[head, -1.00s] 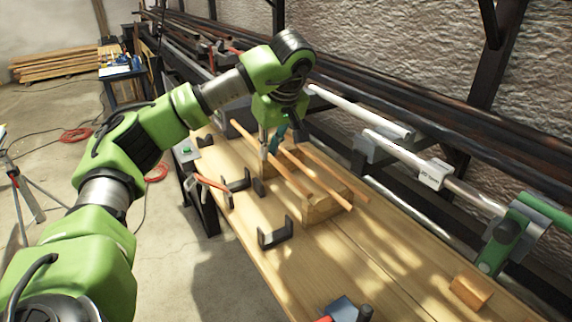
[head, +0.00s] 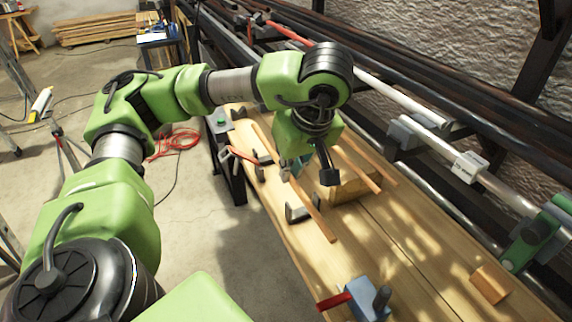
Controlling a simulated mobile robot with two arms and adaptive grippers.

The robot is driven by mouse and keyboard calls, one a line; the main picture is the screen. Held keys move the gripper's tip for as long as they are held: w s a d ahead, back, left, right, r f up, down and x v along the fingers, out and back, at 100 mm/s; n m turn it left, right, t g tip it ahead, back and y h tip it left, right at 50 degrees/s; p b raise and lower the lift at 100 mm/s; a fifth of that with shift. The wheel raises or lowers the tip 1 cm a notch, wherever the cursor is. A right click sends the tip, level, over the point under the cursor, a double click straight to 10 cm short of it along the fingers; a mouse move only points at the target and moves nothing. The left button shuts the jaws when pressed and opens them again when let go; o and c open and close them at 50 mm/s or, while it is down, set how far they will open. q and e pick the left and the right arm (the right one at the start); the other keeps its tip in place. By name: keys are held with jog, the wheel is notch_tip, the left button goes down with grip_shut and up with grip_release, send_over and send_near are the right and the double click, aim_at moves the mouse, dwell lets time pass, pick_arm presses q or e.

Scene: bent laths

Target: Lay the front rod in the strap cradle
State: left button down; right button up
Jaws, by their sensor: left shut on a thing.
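The front rod (head: 318,218) is a thin wooden lath. It runs from the upper left, behind my left gripper, down to the right. My left gripper (head: 291,171) is shut on it near its middle, pointing down. The strap cradle is a pair of black U-shaped brackets on the bench: a near one (head: 294,214) and a farther one (head: 262,159). The rod passes close by the right side of the near bracket; whether it is above or touching it I cannot tell. My right gripper is out of view.
Two other rods (head: 362,172) lie across a wooden block (head: 352,190) right of the gripper. A blue tool with a red handle (head: 366,298) and a small wood block (head: 490,284) are nearer. Pipes (head: 430,138) line the wall.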

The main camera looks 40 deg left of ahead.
pick_arm(q)
jog(key=w+a+f, duration=0.2)
jog(key=w+f, duration=0.1)
jog(key=f, duration=0.1)
jog(key=w+a+f, duration=0.3)
jog(key=w+f, duration=0.1)
jog(key=w+a+f, duration=0.3)
jog(key=f, duration=0.1)
jog(key=shift+w+a+f, duration=0.2)
jog(key=shift+w+f, duration=0.05)
jog(key=shift+f, duration=0.25)
jog(key=shift+b, duration=0.3)
jog(key=shift+f+b, duration=0.35)
jog(key=shift+f, duration=0.25)
jog(key=c, duration=2.1)
grip_release()
